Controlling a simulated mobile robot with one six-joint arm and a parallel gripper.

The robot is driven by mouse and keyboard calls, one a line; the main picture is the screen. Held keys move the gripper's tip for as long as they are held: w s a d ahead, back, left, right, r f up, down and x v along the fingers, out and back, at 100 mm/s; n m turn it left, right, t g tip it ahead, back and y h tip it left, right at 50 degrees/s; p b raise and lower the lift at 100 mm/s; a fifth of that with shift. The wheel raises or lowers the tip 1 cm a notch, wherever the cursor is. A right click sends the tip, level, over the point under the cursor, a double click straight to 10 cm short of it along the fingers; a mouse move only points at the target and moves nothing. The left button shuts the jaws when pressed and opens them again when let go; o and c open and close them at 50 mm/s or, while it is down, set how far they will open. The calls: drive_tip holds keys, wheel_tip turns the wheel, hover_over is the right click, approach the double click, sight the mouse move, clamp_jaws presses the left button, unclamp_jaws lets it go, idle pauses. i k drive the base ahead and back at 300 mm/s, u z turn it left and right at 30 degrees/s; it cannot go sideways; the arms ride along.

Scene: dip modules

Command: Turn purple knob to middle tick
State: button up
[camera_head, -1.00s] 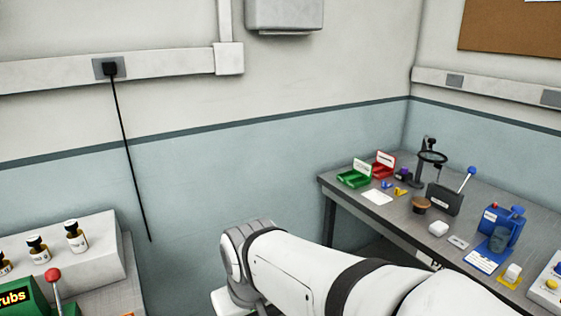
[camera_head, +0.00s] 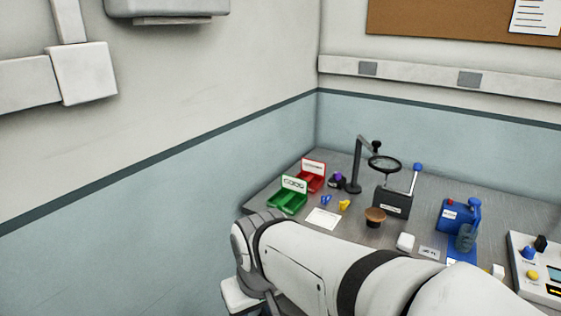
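A small purple knob (camera_head: 339,177) sits on a dark base near the back left of the grey table, between the red bin and the stand of the magnifier. Its pointer and any tick marks are too small to make out. My white arm crosses the lower middle of the view, in front of the table's near left part. My gripper (camera_head: 240,296) shows only in part at the arm's lower left end, low and well short of the knob. Its fingertips are not clear, so I cannot tell whether it is open or shut.
Beside the knob stand a red bin (camera_head: 313,178), a green bin (camera_head: 287,201) and a magnifier on a stand (camera_head: 354,186). A dark box with a blue-tipped lever (camera_head: 392,204), a brown round piece (camera_head: 375,216) and a blue device (camera_head: 453,217) stand further right. Walls close off the back.

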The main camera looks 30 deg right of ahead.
sight(338, 175)
drive_tip(key=z, duration=0.8)
drive_tip(key=i, duration=1.25)
drive_tip(key=z, duration=0.6)
